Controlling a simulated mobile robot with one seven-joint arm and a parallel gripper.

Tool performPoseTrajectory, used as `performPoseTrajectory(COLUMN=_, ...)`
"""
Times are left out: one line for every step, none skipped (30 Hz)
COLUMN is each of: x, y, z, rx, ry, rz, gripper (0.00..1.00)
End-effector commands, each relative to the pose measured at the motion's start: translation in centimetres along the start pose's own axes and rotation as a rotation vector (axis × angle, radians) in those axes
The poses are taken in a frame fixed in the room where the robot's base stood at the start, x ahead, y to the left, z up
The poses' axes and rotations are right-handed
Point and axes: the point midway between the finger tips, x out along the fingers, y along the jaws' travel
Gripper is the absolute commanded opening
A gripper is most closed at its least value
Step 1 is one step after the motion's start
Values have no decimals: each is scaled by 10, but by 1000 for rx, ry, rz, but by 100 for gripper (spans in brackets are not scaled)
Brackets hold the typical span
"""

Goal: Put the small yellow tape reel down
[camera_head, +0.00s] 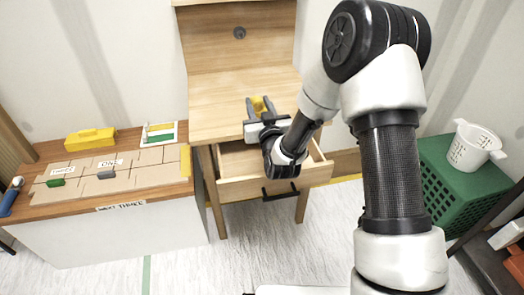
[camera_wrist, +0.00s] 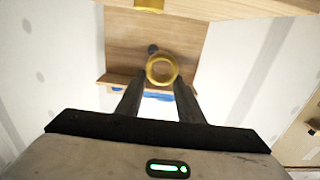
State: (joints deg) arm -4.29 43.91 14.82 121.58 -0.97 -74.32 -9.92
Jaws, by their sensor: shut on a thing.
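A small yellow tape reel (camera_wrist: 150,71) shows as a ring between the tips of my gripper (camera_wrist: 161,82) in the wrist view. My gripper is shut on it, with one dark finger on each side. In the head view my gripper (camera_head: 262,106) is over the front part of the wooden desk (camera_head: 222,115), with yellow showing at its fingers. The gap between the reel and the desk cannot be judged. The desk's drawer (camera_head: 319,170) is pulled open below my wrist, and my arm hides part of its inside.
A low bench (camera_head: 180,190) at left carries tan panels, a yellow box (camera_head: 90,139) and small coloured pieces. A green crate (camera_head: 430,185) with a white perforated basket (camera_head: 473,146) stands at right. The desktop's left side looks clear. Another yellow thing (camera_wrist: 150,4) shows at the wrist view's top edge.

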Motion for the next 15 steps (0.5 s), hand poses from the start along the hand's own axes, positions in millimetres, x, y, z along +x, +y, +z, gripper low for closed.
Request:
performPoseTrajectory(x=0, y=0, z=15, rx=1, ry=-5, rz=-1, gripper=7)
performPoseTrajectory(x=0, y=0, z=21, rx=1, ry=-6, rz=-1, gripper=7)
performPoseTrajectory(x=0, y=0, z=28, rx=1, ry=-4, rz=-1, gripper=7)
performPoseTrajectory(x=0, y=0, z=34, rx=2, ry=-5, rz=-1, gripper=7)
performPoseTrajectory(x=0, y=0, z=38, rx=1, ry=-4, rz=-1, gripper=7)
performPoseTrajectory(x=0, y=0, z=44, rx=1, ry=-4, rz=-1, gripper=7)
performPoseTrajectory(x=0, y=0, z=47, rx=1, ry=-3, rz=0, gripper=7)
performPoseTrajectory(x=0, y=0, z=49, rx=1, ry=-2, rz=0, gripper=7)
performPoseTrajectory(x=0, y=0, z=51, rx=1, ry=-2, rz=0, gripper=7)
performPoseTrajectory(x=0, y=0, z=53, rx=1, ry=-2, rz=0, gripper=7)
performPoseTrajectory(x=0, y=0, z=55, rx=1, ry=-2, rz=0, gripper=7)
performPoseTrajectory(x=0, y=0, z=58, rx=1, ry=-2, rz=0, gripper=7)
performPoseTrajectory(x=0, y=0, z=61, rx=1, ry=-2, rz=0, gripper=7)
performPoseTrajectory(x=0, y=0, z=65, rx=1, ry=-2, rz=1, gripper=7)
performPoseTrajectory(x=0, y=0, z=72, rx=1, ry=-3, rz=1, gripper=7)
